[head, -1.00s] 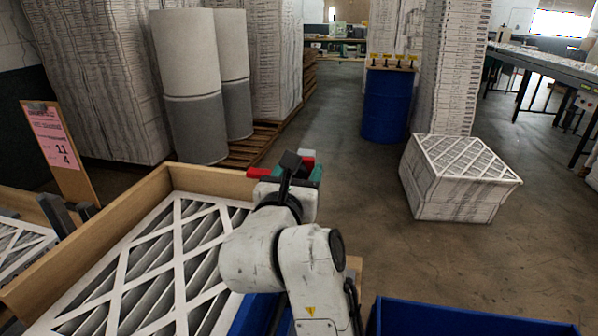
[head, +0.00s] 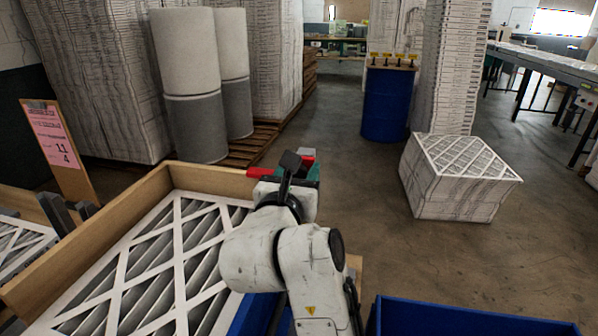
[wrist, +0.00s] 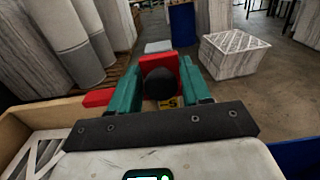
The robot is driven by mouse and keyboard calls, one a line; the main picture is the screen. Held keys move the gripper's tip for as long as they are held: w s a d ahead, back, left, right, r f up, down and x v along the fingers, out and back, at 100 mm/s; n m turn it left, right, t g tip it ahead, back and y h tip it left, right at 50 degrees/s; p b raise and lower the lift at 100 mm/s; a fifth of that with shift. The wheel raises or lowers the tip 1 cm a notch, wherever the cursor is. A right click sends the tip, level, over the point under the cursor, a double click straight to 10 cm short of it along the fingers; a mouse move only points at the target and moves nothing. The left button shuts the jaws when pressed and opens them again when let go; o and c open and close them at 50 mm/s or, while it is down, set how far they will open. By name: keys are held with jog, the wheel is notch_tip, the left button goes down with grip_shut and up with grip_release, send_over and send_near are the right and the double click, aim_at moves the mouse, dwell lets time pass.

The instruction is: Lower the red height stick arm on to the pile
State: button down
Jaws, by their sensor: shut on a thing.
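The red height stick arm (head: 262,173) shows as a short red bar left of my gripper (head: 303,160) in the head view. In the wrist view, the red arm (wrist: 98,98) sticks out left, with an upright red plate behind a black round knob (wrist: 160,84). My green gripper fingers (wrist: 162,66) stand on both sides of the knob and are shut on it. The pile of white-framed pleated filters (head: 125,268) lies in a wooden box at lower left. My gripper is by the box's far right corner; the gap between red arm and pile cannot be judged.
The wooden box wall (head: 215,180) rises behind the pile. A pink sign (head: 53,135) stands at left. A blue bin edge (head: 470,310) is at lower right. A filter block (head: 460,180) and blue drum (head: 387,105) stand beyond, with open floor between.

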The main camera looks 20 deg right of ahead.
notch_tip(320, 180, down, 4)
jog(key=shift+f+b, duration=0.1)
jog(key=shift+b, duration=0.45)
jog(key=c, duration=0.8)
grip_release()
jog(key=shift+s, duration=0.1)
jog(key=b+v, duration=0.1)
jog(key=v, duration=0.9)
jog(key=shift+s+a, duration=0.2)
jog(key=shift+s, duration=0.1)
jog(key=shift+c, duration=0.4)
